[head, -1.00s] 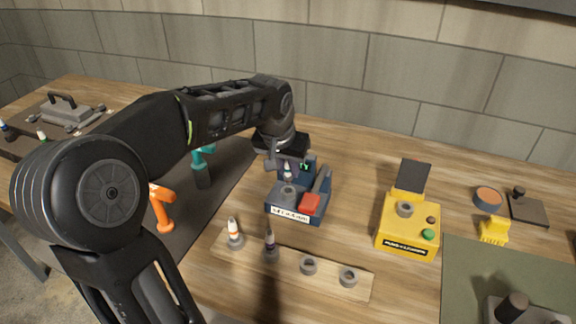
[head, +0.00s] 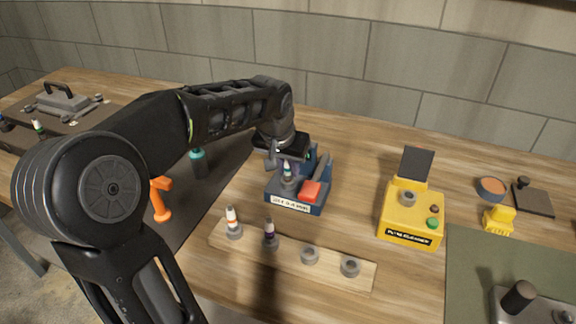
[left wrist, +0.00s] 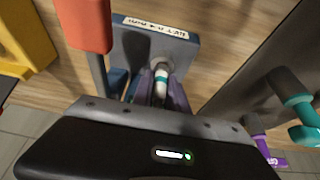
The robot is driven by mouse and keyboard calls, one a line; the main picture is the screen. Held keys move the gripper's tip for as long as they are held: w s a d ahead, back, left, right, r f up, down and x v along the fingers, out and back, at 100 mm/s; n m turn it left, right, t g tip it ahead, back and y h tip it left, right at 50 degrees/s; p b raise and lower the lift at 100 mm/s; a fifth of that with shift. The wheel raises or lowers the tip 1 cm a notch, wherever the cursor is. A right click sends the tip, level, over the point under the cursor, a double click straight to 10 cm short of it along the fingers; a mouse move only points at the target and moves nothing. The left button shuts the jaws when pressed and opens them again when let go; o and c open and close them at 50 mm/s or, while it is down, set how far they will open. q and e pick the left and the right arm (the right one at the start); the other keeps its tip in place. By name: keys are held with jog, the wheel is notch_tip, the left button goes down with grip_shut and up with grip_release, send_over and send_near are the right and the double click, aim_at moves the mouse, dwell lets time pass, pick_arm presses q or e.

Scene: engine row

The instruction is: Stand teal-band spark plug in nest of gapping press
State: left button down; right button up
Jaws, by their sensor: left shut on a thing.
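The teal-band spark plug (head: 287,169) is white with a teal ring. My left gripper (head: 285,158) is shut on it and holds it upright over the nest of the blue gapping press (head: 295,207). In the left wrist view the plug (left wrist: 162,79) sits between the fingertips (left wrist: 163,93), in line with the grey round nest (left wrist: 168,62). Its lower end is at the nest, but I cannot tell how deep it is. The press has a red-ended lever (head: 311,191) beside the nest. My right gripper is not in view.
A wooden strip (head: 330,271) in front holds an orange-band plug (head: 232,218), a purple-band plug (head: 269,232) and two empty rings. A yellow device (head: 411,215) stands to the right. Orange (head: 160,199) and teal (head: 198,163) tools stand on the left.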

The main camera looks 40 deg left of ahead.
pick_arm(q)
jog(key=c, duration=1.2)
grip_release()
jog(key=shift+c, duration=0.2)
jog(key=a+v, duration=0.1)
jog(key=v, duration=0.6)
jog(key=shift+d+r, duration=0.45)
jog(key=shift+d, duration=0.1)
jog(key=shift+s, duration=0.2)
